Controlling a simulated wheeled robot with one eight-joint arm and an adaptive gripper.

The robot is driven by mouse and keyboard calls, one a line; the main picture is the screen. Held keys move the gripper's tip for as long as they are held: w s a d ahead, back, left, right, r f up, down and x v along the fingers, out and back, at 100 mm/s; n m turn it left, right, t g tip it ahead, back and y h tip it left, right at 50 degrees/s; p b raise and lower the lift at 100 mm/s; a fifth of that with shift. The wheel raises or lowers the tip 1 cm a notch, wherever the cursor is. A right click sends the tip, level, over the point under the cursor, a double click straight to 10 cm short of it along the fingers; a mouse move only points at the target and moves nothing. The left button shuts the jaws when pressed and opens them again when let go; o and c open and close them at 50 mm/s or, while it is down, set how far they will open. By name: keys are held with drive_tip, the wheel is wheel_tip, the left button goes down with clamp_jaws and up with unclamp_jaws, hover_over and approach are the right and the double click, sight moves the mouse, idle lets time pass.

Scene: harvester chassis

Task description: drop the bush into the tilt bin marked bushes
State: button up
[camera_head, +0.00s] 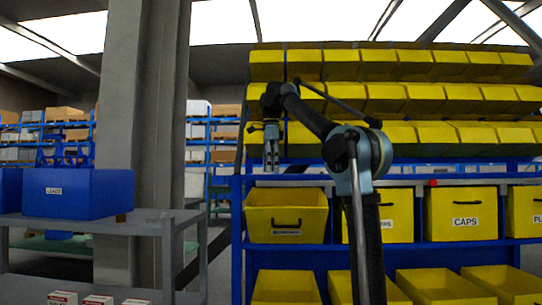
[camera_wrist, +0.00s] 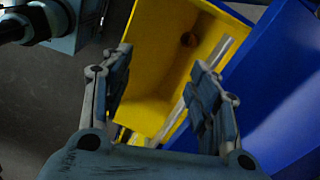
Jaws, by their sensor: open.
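My gripper (camera_head: 271,160) points down above the yellow tilt bin (camera_head: 286,208) at the left end of the bin row. The bin is tilted out, with its open top showing; its front label is too small to read surely. In the wrist view, my gripper (camera_wrist: 160,62) has its two fingers spread wide with nothing between them. The yellow bin (camera_wrist: 150,85) lies beyond the fingers.
The bin marked CAPS (camera_head: 461,214) and others stand to the right on the blue rack (camera_head: 237,240). More yellow bins fill rows above and below. A blue bin marked LEADS (camera_head: 78,193) sits on a grey bench (camera_head: 150,222) at left, near a grey pillar (camera_head: 140,120).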

drive_tip(key=shift+r, duration=2.95)
